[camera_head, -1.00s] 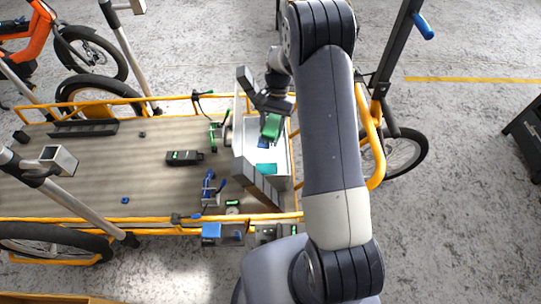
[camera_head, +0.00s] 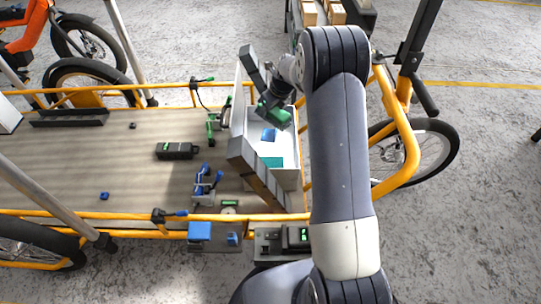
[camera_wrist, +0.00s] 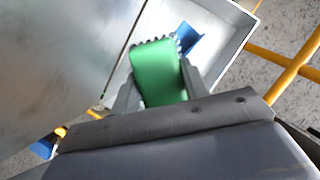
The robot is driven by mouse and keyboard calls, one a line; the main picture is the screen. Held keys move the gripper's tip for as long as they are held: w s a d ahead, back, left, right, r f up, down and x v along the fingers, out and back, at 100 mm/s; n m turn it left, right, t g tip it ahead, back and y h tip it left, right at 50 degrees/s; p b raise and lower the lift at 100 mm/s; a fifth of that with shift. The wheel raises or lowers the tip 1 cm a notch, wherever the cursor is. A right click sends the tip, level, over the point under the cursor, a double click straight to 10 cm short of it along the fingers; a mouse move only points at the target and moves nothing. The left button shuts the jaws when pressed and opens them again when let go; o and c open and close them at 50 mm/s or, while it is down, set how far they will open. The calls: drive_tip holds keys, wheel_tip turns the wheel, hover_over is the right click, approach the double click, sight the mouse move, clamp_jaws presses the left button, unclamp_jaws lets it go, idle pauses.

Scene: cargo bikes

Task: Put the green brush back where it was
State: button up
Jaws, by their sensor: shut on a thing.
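The green brush (camera_wrist: 157,72) is between the fingers of my gripper (camera_wrist: 160,88) in the wrist view, with dark bristle tips along its far edge. My gripper (camera_head: 272,108) is shut on it, and the brush (camera_head: 276,116) also shows in the head view. It is held over the open light-grey box (camera_head: 286,178) on the cargo bed; I cannot tell how high above the box floor. A blue piece (camera_head: 268,134) and a teal piece (camera_head: 271,162) lie in the box. The blue piece (camera_wrist: 187,39) shows just beyond the brush in the wrist view.
The box's raised lid (camera_head: 238,110) stands along its left side. On the wooden bed (camera_head: 60,165) are a black device with green lights (camera_head: 177,151), a blue clamp (camera_head: 205,183) and green clamps. Yellow rails (camera_head: 120,233) edge the bed. The bed's left part is mostly clear.

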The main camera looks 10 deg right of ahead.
drive_tip(key=w+f+m+b, duration=0.1)
drive_tip(key=m, duration=0.1)
drive_tip(key=w+f+m+h+b, duration=0.1)
drive_tip(key=f+m+b, duration=0.1)
drive_tip(key=shift+w+d+t+h, duration=0.1)
drive_tip(key=shift+w+t+h, duration=0.2)
drive_tip(key=shift+w, duration=0.05)
drive_tip(key=shift+f+m+b, duration=0.2)
drive_tip(key=shift+m+b, duration=0.1)
wheel_tip(320, 180, down, 10)
drive_tip(key=b, duration=0.4)
drive_tip(key=shift+r, duration=0.25)
drive_tip(key=shift+w+f, duration=0.1)
drive_tip(key=shift+f, duration=0.5)
drive_tip(key=o, duration=1.1)
drive_tip(key=shift+r, duration=0.35)
drive_tip(key=p+v, duration=0.4)
drive_tip(key=v, duration=0.8)
drive_tip(key=shift+r, duration=0.25)
